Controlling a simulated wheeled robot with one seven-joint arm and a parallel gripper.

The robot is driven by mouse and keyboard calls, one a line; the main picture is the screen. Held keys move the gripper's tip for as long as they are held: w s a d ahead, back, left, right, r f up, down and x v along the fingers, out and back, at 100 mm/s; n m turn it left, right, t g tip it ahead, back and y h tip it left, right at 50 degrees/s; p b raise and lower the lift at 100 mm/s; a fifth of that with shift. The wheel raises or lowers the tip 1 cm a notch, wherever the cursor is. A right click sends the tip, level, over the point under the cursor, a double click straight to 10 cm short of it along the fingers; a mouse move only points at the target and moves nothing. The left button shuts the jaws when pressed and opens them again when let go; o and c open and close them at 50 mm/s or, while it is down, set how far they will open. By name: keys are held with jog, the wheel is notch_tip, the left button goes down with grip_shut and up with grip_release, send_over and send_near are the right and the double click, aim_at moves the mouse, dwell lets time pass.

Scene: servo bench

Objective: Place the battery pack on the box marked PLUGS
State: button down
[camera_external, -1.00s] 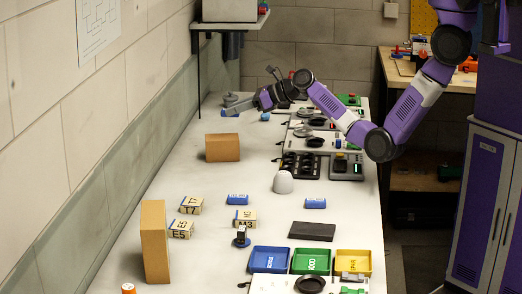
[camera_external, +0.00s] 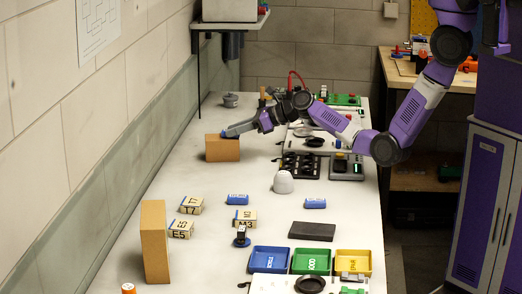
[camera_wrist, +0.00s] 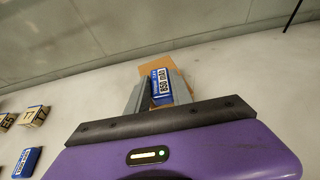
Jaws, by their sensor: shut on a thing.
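My gripper (camera_external: 228,133) is shut on a blue battery pack (camera_wrist: 161,86) with a white printed label. The wrist view shows the pack between my two grey fingers. A low brown cardboard box (camera_external: 222,150) stands on the bench, and my fingertips are at its top edge in the external view. The box also shows behind and around the pack in the wrist view (camera_wrist: 152,67). I cannot tell whether the pack touches the box. A taller brown box (camera_external: 154,243) stands nearer the camera. I can read no PLUGS mark on either box.
Small labelled beige blocks (camera_external: 181,229), two blue packs (camera_external: 237,199) (camera_external: 315,203) and a white cup-like object (camera_external: 283,182) stand on the bench. Blue, green and yellow trays (camera_external: 353,262) are at the front. Devices line the right edge; the wall is at left.

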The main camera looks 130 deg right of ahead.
jog(key=c, duration=1.1)
grip_release()
jog(key=shift+r, duration=0.1)
jog(key=v, duration=1.2)
